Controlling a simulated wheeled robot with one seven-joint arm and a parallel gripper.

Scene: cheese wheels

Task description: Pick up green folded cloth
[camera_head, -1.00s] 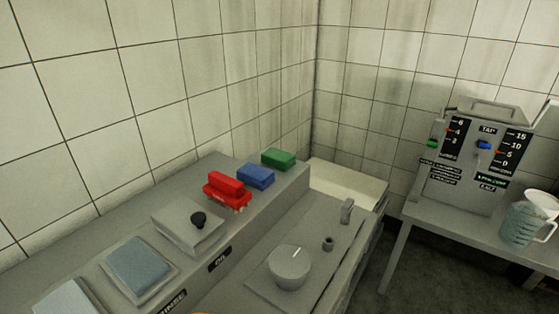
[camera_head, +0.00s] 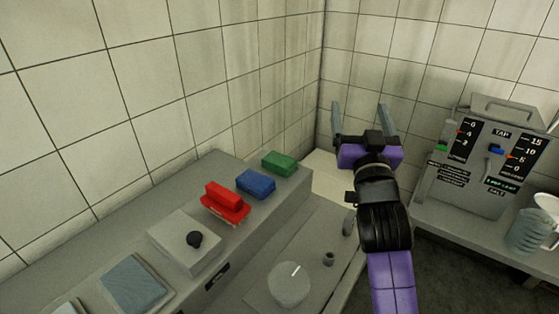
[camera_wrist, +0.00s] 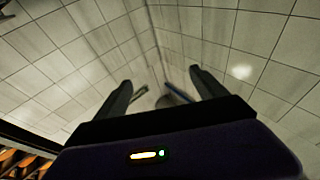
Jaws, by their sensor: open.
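The green folded cloth (camera_head: 279,163) lies at the far right end of the raised grey ledge in the head view, beside a blue folded block (camera_head: 255,183). My gripper (camera_head: 360,108) is raised to the right of the cloth, above the pale basin in the corner. Its two fingers are spread and point up and away, with nothing between them. In the wrist view my gripper (camera_wrist: 165,85) faces the tiled corner, and the green cloth does not show there.
A red brush-like object (camera_head: 225,201) stands left of the blue block. A grey box with a black knob (camera_head: 193,240) and a blue-grey pad (camera_head: 136,283) follow along the ledge. A dial panel (camera_head: 490,155) and a jug (camera_head: 530,232) stand on the right table.

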